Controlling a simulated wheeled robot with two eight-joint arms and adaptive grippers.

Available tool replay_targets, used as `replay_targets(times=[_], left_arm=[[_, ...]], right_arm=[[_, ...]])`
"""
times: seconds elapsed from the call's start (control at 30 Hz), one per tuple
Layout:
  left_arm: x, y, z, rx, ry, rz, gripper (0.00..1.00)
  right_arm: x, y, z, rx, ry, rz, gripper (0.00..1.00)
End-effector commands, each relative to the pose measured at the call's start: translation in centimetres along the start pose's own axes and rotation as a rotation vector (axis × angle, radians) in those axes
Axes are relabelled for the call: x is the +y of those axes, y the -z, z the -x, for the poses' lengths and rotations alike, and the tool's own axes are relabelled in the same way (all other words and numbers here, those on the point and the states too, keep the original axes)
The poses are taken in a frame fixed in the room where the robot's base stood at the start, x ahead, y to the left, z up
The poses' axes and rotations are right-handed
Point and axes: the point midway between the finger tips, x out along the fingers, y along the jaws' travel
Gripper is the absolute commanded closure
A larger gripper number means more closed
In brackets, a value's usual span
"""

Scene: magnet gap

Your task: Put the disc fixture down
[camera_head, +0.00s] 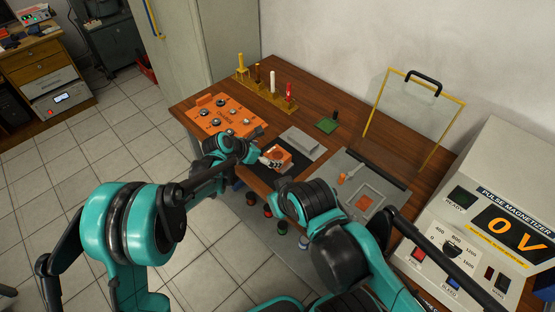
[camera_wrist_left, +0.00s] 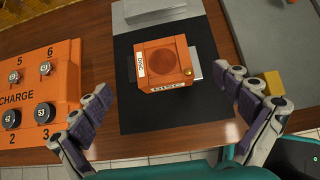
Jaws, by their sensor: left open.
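The disc fixture, an orange block with a round recess and a DISC label (camera_wrist_left: 165,60), sits upright on a black mat (camera_wrist_left: 133,108) in the left wrist view. The orange block (camera_head: 290,157) also shows in the head view, partly behind my gripper. My left gripper (camera_wrist_left: 168,86) is open, its two fingers apart on either side of the near part of the fixture, with visible gaps to it. In the head view my left gripper (camera_head: 262,155) is at the table's front edge beside the fixture. My right gripper cannot be made out.
An orange charge tray (camera_head: 224,117) with round pieces lies to the left. A grey block (camera_head: 303,143) stands behind the fixture. A grey plate (camera_head: 375,185) with orange parts lies right, near a framed clear shield (camera_head: 415,108) and the pulse magnetizer (camera_head: 480,225). Upright tools (camera_head: 268,85) stand behind.

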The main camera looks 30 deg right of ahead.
Motion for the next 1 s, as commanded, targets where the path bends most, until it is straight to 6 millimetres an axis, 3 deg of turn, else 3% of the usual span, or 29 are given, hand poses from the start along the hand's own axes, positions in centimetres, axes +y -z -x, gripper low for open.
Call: replay_targets(times=[0.5,0.73,0.77,1.0], left_arm=[[0.3,0.1,-6.5,0.001,-0.001,-0.004,0.00],[0.4,-0.1,-6.7,0.001,-0.002,-0.003,0.00],[0.4,-0.1,-6.7,0.001,-0.002,-0.003,0.03],[0.4,-0.1,-6.7,0.001,-0.002,-0.003,0.66]], right_arm=[[0.0,-1.7,-2.4,0.000,0.000,0.000,1.00],[0.0,-1.7,-2.3,0.000,0.000,0.000,1.00],[0.0,-1.7,-2.3,0.000,0.000,0.000,1.00],[0.0,-1.7,-2.3,0.000,0.000,0.000,1.00]])
